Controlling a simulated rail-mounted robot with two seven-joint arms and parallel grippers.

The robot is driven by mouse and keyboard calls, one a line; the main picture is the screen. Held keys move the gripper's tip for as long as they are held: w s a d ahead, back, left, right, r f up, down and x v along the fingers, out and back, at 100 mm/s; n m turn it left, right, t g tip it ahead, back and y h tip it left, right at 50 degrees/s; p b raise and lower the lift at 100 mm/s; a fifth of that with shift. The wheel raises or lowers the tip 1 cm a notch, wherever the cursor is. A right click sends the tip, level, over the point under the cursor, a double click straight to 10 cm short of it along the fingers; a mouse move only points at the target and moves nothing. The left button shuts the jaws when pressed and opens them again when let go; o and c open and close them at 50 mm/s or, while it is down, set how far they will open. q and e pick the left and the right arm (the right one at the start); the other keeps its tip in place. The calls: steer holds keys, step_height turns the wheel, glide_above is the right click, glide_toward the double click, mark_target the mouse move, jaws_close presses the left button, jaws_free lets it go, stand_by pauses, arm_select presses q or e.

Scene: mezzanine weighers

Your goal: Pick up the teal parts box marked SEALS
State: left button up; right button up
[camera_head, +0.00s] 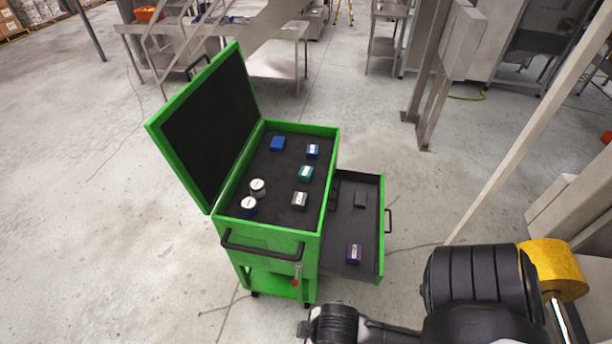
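A small teal box (306,174) with a white label lies on the dark top tray of the green tool cart (272,236). The print on its label is too small to read. It stands between a labelled blue box (313,151) behind it and a labelled dark grey box (299,200) in front. My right arm comes in at the lower right, in front of the cart and well apart from the teal box. Its dark end part (333,325) is cut by the bottom edge, and no clear fingers show. My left gripper is not in view.
The cart's green lid (154,131) stands open at the left. An open drawer (374,187) at right holds a purple box (354,254) and a dark box (360,199).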

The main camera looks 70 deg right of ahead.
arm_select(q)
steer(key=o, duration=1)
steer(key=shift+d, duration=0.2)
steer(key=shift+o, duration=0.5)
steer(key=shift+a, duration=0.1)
